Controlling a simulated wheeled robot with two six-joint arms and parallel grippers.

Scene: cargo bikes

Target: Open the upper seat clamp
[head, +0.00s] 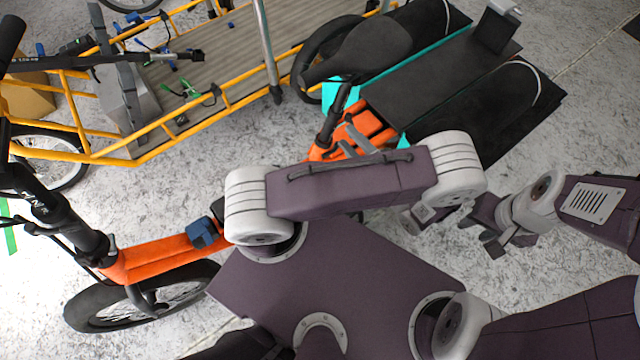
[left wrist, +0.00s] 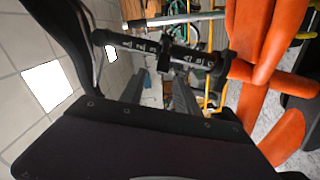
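The orange cargo bike has a black saddle (head: 365,52) on a black seat post (head: 335,105). In the left wrist view the post (left wrist: 198,54) with white markings runs across the picture towards the orange frame (left wrist: 265,75). A black collar with a small lever, seemingly the upper seat clamp (left wrist: 164,52), sits around the post. A second collar (left wrist: 225,62) is nearer the frame. My left gripper (head: 345,135) is close beside the post; its two grey fingers (left wrist: 158,80) are apart, with nothing seen held. My right gripper (head: 492,235) is away at the right; its fingertips are unclear.
A yellow-framed cargo bike (head: 200,125) with a slatted bed stands behind. The orange bike's rear rack (head: 440,65) and dark panniers (head: 495,110) lie right of the saddle. Its orange front frame (head: 165,258) is at the left. The speckled floor (head: 560,275) is open at the right.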

